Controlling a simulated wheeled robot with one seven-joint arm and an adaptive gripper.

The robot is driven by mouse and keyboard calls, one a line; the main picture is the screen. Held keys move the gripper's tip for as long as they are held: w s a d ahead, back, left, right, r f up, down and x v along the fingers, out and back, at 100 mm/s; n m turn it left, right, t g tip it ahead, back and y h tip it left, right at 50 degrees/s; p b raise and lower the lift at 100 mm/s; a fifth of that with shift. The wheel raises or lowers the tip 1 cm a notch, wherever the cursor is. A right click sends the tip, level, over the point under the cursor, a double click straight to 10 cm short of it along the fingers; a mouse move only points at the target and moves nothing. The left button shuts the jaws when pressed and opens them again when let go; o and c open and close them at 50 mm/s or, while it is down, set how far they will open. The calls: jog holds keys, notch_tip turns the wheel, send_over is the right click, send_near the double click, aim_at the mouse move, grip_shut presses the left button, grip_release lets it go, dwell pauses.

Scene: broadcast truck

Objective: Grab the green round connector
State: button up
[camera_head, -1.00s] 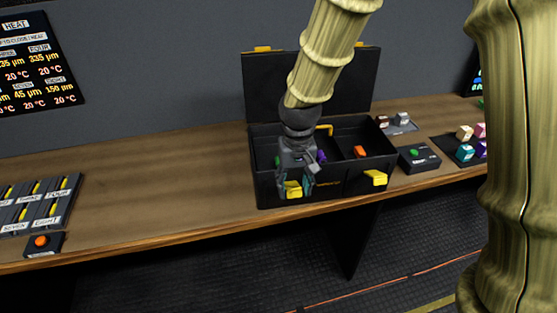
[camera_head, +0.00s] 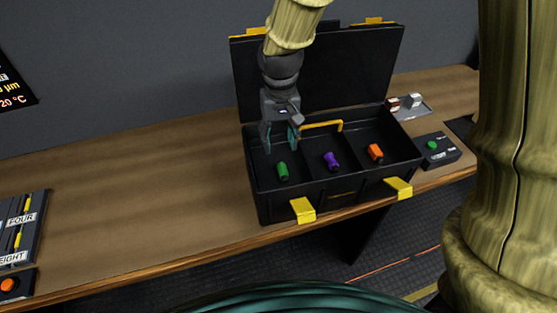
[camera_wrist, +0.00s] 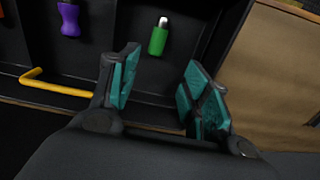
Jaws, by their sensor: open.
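The green round connector (camera_head: 283,171) lies in the left compartment of the open black case (camera_head: 340,190). In the wrist view the green connector (camera_wrist: 158,38) is a green cylinder with a pale tip, beyond my fingertips and between their lines. My gripper (camera_head: 281,143) is open and empty, over the rear of that left compartment. Its two teal-padded fingers also show in the wrist view (camera_wrist: 163,85), spread apart. The connector is clear of both fingers and not hidden.
A purple connector (camera_head: 332,161) lies in the middle compartment and an orange one (camera_head: 375,152) in the right. The case has a yellow handle (camera_head: 322,126), two yellow latches and a raised lid (camera_head: 318,75). A green-button box (camera_head: 436,149) stands to its right.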

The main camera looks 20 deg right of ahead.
aim_at(283, 169)
jog(key=shift+s+f+p, duration=0.35)
jog(key=shift+s+f, duration=0.6)
jog(key=shift+s, duration=0.2)
jog(key=w+f, duration=0.1)
jog(key=f, duration=0.2)
jog(key=shift+w, duration=0.4)
jog(key=shift+s+d+p, duration=0.1)
jog(key=shift+s+p, duration=0.45)
jog(key=shift+s, duration=0.15)
jog(key=shift+s+f, duration=0.15)
jog(key=shift+f, duration=0.25)
jog(key=f, duration=0.1)
jog(key=f+p, duration=0.1)
jog(key=shift+w+d+f+p, duration=0.2)
jog(key=shift+f+p, duration=0.1)
jog(key=shift+f, duration=0.05)
jog(key=shift+s+f, duration=0.2)
jog(key=shift+f, duration=0.25)
jog(key=shift+w+f, duration=0.15)
jog(key=shift+f, duration=0.15)
grip_shut()
